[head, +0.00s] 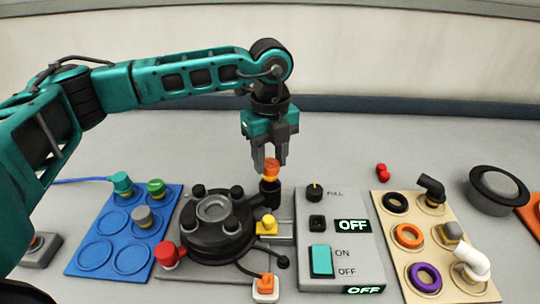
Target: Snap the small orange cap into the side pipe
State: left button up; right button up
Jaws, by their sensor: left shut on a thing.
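The small orange cap (271,172) is between the fingertips of my left gripper (271,162), which points straight down and is shut on it. The cap is right at the top of the black side pipe (270,193), which stands upright at the right of the round black tank (212,224). I cannot tell whether the cap is seated in the pipe or only touching its mouth. My right gripper is not in view.
A blue tray (95,225) with caps lies left of the tank. A grey control box (340,262) with a turquoise switch stands close on the right. Beyond it is a beige tray (407,270) with rings and elbows. The table behind is mostly clear.

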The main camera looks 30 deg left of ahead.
pick_arm(q)
jog(key=shift+f, duration=0.35)
dwell(0.3)
jog(key=shift+f+b, duration=0.4)
jog(key=shift+b, duration=0.1)
jog(key=shift+f+b, duration=0.85)
jog(key=shift+f, duration=0.25)
dwell(1.5)
jog(key=shift+f, duration=0.25)
dwell(0.8)
jog(key=o, duration=1.8)
jog(key=shift+r, duration=0.1)
jog(key=shift+r, duration=0.1)
jog(key=shift+r+p, duration=2.35)
jog(key=shift+r, duration=1.05)
